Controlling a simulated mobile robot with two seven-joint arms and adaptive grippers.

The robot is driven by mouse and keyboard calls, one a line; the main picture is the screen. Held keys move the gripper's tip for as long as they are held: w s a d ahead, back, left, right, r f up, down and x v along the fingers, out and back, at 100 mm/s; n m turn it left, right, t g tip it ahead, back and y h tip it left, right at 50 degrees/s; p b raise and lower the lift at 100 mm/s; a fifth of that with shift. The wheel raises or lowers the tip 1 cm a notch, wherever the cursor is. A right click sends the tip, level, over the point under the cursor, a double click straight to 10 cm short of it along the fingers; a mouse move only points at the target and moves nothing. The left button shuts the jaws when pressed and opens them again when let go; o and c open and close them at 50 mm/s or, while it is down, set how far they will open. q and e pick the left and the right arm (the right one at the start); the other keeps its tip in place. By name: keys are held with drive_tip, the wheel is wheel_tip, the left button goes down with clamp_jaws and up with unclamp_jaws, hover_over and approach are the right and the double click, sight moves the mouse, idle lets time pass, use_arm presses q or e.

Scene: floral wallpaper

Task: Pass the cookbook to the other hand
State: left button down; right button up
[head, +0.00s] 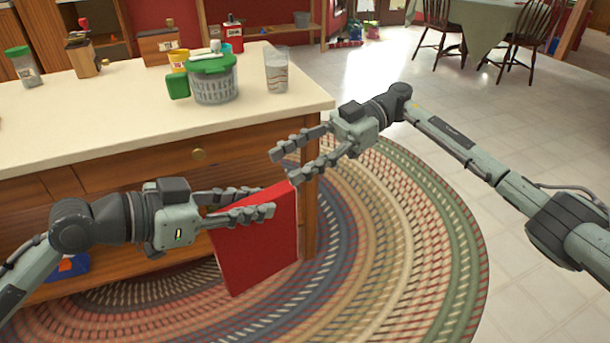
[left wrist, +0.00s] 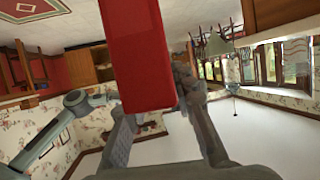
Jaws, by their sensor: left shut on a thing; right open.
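The cookbook (head: 262,247) is a red, thick book, held hanging in the air in front of the counter. My left gripper (head: 242,206) is shut on its upper edge in the head view. In the left wrist view the red cookbook (left wrist: 138,55) sits between the fingers of my left gripper (left wrist: 160,112). My right gripper (head: 293,160) is open and empty, with its fingers pointing left. Its lower finger is close to the book's upper right corner; I cannot tell whether they touch.
A wooden counter (head: 130,115) with a pale top is behind my grippers. A green-lidded container (head: 214,82), a glass (head: 277,70) and several other items stand on it. A braided oval rug (head: 400,250) covers the floor. A table and chairs (head: 515,35) stand at the back right.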

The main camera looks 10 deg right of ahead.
sight(252, 223)
drive_tip(key=s+a+f, duration=0.2)
drive_tip(key=s+a+f+h, duration=0.1)
drive_tip(key=s+a+f, duration=0.1)
drive_tip(key=a+f, duration=0.1)
drive_tip(key=s+a+f+n+h, duration=0.1)
drive_tip(key=s+a+f, duration=0.1)
drive_tip(key=a, duration=0.1)
drive_tip(key=shift+s+f+g, duration=0.1)
drive_tip(key=shift+f+g, duration=0.25)
drive_tip(key=shift+g, duration=0.05)
idle(0.3)
clamp_jaws()
use_arm(q)
drive_tip(key=c, duration=1.2)
unclamp_jaws()
drive_tip(key=shift+a, duration=0.1)
